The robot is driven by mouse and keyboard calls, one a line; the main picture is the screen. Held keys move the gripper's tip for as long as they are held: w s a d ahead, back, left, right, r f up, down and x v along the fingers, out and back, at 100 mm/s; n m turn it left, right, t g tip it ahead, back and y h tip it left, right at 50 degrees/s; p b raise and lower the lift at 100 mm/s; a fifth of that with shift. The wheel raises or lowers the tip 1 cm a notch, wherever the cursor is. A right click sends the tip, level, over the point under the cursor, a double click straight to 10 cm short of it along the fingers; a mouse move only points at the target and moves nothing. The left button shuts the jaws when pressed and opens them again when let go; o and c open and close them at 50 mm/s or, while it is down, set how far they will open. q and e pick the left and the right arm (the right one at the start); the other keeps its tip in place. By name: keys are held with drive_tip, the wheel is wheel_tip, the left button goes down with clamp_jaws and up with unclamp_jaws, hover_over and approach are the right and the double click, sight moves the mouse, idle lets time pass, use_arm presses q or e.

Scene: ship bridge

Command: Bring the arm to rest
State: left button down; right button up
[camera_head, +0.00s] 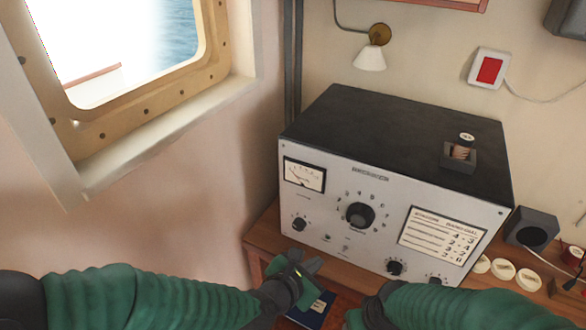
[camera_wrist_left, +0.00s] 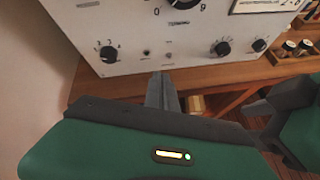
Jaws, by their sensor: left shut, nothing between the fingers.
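My left arm, in a green ribbed sleeve, comes in from the left in the head view. Its gripper (camera_head: 308,266) is shut and empty, in front of the lower left of the grey radio set (camera_head: 335,222). In the left wrist view the shut fingers (camera_wrist_left: 162,92) point at the wooden table edge under the radio's panel (camera_wrist_left: 140,40). They appear apart from the panel. My right arm comes in from the right at the bottom of the head view. Its gripper (camera_head: 368,318) is at the bottom edge, and its fingers cannot be made out.
The radio stands on a wooden table (camera_head: 262,238) with knobs facing me. A dark blue booklet (camera_head: 313,310) lies below the left gripper. A spool in a holder (camera_head: 461,152) sits on the radio. White round pieces (camera_head: 503,268) and a speaker box (camera_head: 531,230) are at right.

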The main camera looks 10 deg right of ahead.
use_arm(q)
drive_tip(key=s+a+f+m+g+y, duration=0.35)
drive_tip(key=a+f+m, duration=0.45)
drive_tip(key=a+m, duration=0.55)
drive_tip(key=s+a+m+g+y, duration=0.1)
drive_tip(key=s+a+m, duration=0.3)
drive_tip(key=a, duration=0.4)
drive_tip(key=s+a+m+g+y, duration=0.1)
drive_tip(key=s+a+m+y, duration=0.2)
drive_tip(key=s+a+m, duration=0.2)
drive_tip(key=shift+s+a+f+m+g, duration=0.2)
drive_tip(key=shift+a+m+g, duration=0.15)
drive_tip(key=shift+a+m, duration=1.05)
use_arm(e)
drive_tip(key=shift+s+d, duration=0.1)
drive_tip(key=shift+d, duration=0.1)
use_arm(q)
drive_tip(key=shift+d+n, duration=0.15)
drive_tip(key=shift+n, duration=0.1)
use_arm(e)
drive_tip(key=shift+d, duration=0.35)
use_arm(q)
drive_tip(key=shift+a, duration=0.25)
use_arm(e)
drive_tip(key=shift+a, duration=0.25)
use_arm(q)
drive_tip(key=shift+d, duration=0.15)
use_arm(e)
drive_tip(key=shift+d, duration=0.15)
